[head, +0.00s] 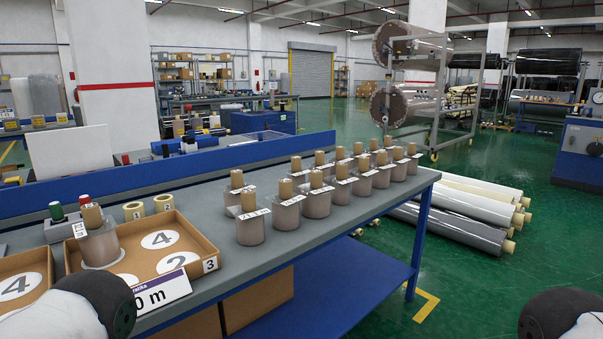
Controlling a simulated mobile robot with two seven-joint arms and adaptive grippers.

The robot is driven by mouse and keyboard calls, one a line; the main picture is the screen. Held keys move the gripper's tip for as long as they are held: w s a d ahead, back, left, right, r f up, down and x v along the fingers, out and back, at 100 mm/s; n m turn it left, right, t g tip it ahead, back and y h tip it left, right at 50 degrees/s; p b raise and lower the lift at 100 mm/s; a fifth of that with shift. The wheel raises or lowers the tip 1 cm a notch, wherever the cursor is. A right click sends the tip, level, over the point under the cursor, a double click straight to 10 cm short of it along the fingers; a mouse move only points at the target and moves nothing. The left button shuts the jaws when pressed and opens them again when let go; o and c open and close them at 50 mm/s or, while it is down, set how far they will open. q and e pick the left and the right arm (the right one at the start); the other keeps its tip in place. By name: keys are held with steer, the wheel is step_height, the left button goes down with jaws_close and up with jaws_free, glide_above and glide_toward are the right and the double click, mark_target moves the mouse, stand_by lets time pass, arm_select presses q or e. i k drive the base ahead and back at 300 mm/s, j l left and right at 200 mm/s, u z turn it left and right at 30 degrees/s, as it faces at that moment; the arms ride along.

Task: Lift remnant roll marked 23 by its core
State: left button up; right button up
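Several wrapped remnant rolls (288,216) stand upright in rows on the grey bench (200,210), each with a tan cardboard core (285,188) sticking out of the top and a small white label. The front-most roll (250,231) of the group has a label too small to read surely. Another roll (100,246) stands upright inside a cardboard tray (200,240) at the left, its label also unclear. I cannot tell which roll is marked 23. Only dark joints and white links of my arms show at the bottom left and bottom right. Neither gripper shows.
The tray has white number discs (160,240) on its floor and a white sign (160,293) at its front. A second tray (22,283) is at far left. Two tan rings (163,203) lie behind. A blue rail (200,168) runs along the back. Long rolls (450,228) lie on the floor.

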mark_target(296, 172)
steer(key=i+l+u, duration=0.15)
steer(key=i+l, duration=0.45)
steer(key=i+l+u, duration=0.1)
steer(key=i+l, duration=0.5)
steer(key=l, duration=0.1)
